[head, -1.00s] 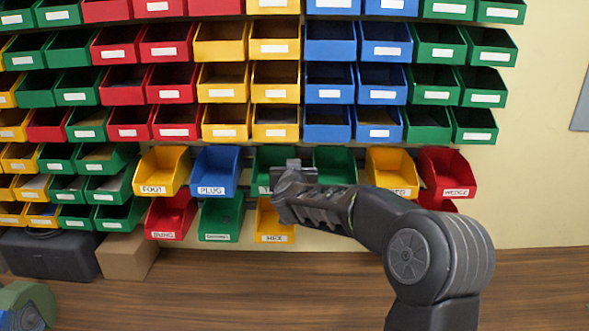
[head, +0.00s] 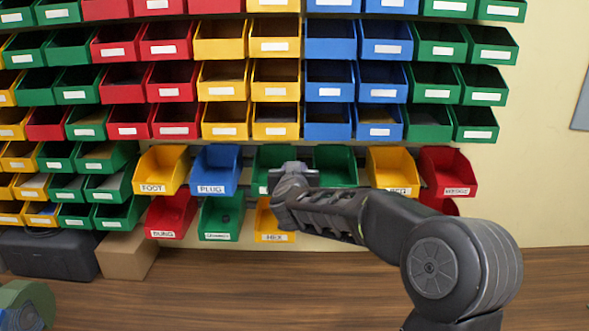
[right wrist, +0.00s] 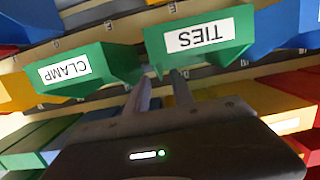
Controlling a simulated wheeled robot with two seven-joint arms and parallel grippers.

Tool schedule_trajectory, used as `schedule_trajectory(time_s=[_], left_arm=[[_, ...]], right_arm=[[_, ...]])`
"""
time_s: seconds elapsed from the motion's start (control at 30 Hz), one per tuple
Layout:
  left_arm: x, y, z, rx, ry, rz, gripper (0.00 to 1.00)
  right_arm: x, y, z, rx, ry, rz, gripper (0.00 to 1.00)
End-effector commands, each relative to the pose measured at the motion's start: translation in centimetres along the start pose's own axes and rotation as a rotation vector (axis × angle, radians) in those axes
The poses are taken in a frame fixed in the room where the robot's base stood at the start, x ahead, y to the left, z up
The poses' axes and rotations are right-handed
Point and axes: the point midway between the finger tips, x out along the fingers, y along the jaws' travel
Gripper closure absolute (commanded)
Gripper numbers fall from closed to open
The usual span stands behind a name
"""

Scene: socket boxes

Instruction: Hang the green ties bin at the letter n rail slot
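The green ties bin (right wrist: 200,40) shows upside down in the right wrist view, with its TIES label readable. In the head view the ties bin (head: 274,160) hangs in the upper row of the lower bins, beside the blue PLUG bin, partly hidden by my right gripper (head: 292,170). In the wrist view my right gripper (right wrist: 160,90) is open, its fingers apart near the ties bin's side edge next to the CLAMP bin. Contact with the bin cannot be told. My left gripper is out of view. The letter n is not readable on the rails.
The green CLAMP bin (head: 335,165) hangs right beside the ties bin. Yellow FOOT (head: 162,170), blue PLUG (head: 215,170) and red WEDGE (head: 448,172) bins share the row. Other bins hang below. A cardboard box (head: 127,255) stands at the left on the wooden surface.

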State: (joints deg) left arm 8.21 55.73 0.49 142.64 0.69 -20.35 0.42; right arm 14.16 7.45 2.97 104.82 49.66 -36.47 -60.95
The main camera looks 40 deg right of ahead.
Motion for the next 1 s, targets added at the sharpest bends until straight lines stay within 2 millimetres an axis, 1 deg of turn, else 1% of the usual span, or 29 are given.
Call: schedule_trajectory(time_s=[0.03, 0.1, 0.2, 0.3, 1.0], left_arm=[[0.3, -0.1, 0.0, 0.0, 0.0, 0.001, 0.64], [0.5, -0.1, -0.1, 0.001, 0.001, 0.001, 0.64], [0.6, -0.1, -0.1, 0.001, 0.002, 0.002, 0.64], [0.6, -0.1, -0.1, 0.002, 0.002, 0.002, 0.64], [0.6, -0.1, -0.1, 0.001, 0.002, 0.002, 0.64]], right_arm=[[-1.0, -0.1, 0.0, 0.0, 0.003, -0.003, 0.71], [-2.2, 0.0, 0.0, 0.0, 0.002, -0.002, 0.71], [-3.5, -0.1, 0.0, 0.0, 0.003, -0.002, 0.71], [-4.3, 0.0, 0.0, 0.0, 0.001, -0.002, 0.71], [-4.4, 0.0, 0.0, -0.001, 0.0, -0.001, 0.71]])
